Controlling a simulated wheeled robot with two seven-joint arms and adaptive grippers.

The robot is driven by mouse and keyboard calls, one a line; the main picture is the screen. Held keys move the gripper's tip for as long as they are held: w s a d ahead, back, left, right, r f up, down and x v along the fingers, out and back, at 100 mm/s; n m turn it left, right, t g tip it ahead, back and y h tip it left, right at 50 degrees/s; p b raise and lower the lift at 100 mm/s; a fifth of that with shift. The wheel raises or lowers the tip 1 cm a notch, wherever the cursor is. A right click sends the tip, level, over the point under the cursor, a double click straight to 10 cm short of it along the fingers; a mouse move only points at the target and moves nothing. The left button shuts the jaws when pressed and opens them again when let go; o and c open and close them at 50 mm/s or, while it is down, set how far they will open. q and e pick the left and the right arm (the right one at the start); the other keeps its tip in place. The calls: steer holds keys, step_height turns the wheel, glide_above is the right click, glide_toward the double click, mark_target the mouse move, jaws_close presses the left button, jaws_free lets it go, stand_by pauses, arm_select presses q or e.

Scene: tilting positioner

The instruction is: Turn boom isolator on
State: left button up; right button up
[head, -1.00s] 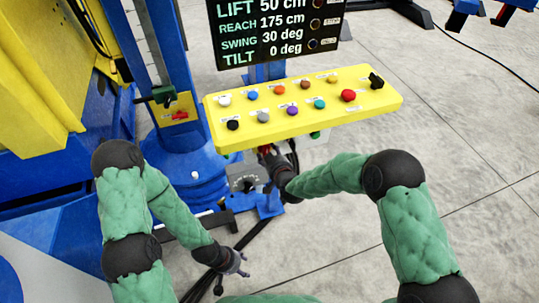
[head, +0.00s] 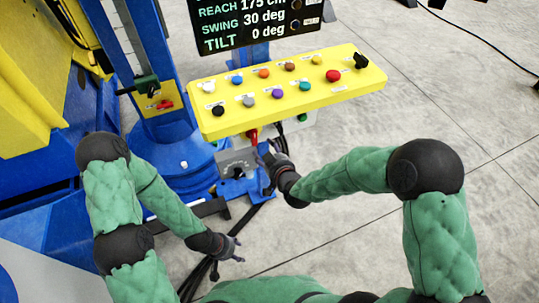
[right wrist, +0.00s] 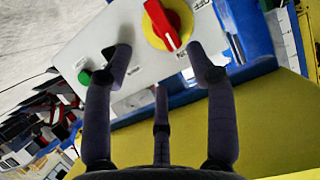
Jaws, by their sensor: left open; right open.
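A red rotary handle on a yellow disc (right wrist: 168,25) sits on a pale panel (right wrist: 110,32) in the right wrist view. Its printed labels are too small to read, so I cannot tell whether it is the boom isolator. My right gripper (right wrist: 162,62) is open, with its fingers spread just short of the handle and nothing held. In the head view the right gripper (head: 266,150) is under the yellow console, beside a red part (head: 252,136). Another red handle (head: 165,104) is on a yellow plate on the blue column. My left gripper (head: 232,248) is open and empty, low in the view.
The yellow console (head: 290,112) with several coloured buttons overhangs the right gripper. A green button (right wrist: 85,77) is on the same pale panel. Black cables (head: 205,270) run along the floor.

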steer(key=shift+v, duration=1.1)
